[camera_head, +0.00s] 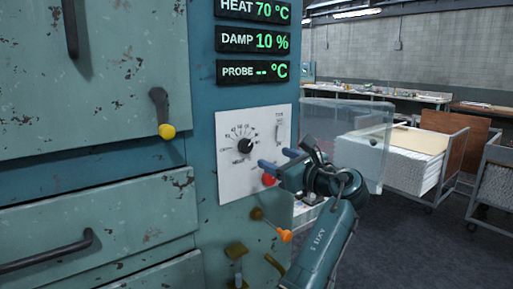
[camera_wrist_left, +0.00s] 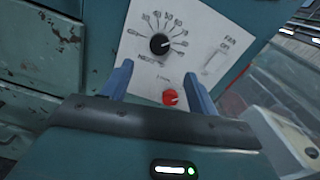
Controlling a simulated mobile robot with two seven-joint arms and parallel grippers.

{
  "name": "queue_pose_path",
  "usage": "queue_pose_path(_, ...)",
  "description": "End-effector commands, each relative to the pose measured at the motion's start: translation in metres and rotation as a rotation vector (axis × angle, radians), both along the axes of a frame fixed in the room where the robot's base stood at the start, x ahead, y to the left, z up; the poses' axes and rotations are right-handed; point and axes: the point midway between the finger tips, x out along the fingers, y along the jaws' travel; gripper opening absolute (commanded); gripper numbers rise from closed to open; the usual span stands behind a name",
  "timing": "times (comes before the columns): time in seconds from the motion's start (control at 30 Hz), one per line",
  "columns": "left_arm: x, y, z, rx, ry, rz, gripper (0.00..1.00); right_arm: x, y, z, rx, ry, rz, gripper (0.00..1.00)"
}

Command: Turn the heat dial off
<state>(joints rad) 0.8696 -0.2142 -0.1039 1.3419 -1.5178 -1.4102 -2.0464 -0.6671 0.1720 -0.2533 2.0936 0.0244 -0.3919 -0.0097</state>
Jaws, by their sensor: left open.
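The heat dial (camera_head: 245,146) is a black round knob on a white panel with a printed number scale around it. It also shows in the left wrist view (camera_wrist_left: 160,44), just beyond the fingertips. My left gripper (camera_head: 275,158) is open and empty, its two blue fingers pointing at the panel to the right of and slightly below the dial in the head view. In the wrist view the fingers (camera_wrist_left: 157,73) stand apart, below the dial. They do not hold the knob. The heat display (camera_head: 253,10) reads 70 °C. My right gripper is not in view.
A fan switch (camera_head: 279,130) is at the panel's upper right. Carts stand farther back at right.

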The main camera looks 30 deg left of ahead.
Motion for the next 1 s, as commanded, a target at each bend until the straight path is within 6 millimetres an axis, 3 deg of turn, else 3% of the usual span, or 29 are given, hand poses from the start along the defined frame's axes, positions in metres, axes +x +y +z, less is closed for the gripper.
queue_pose_path(0.3,0.025,0.063,0.002,0.000,-0.001,0.001,0.59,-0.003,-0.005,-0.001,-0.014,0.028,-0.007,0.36)
queue_pose_path(0.5,0.038,0.092,0.001,0.000,-0.001,-0.001,0.59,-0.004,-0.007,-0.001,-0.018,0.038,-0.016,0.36)
queue_pose_path(0.7,0.044,0.105,0.000,-0.002,-0.003,-0.003,0.59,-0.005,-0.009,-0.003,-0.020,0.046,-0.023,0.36)
queue_pose_path(1.0,0.044,0.106,0.000,-0.002,-0.003,-0.003,0.58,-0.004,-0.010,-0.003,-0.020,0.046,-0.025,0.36)
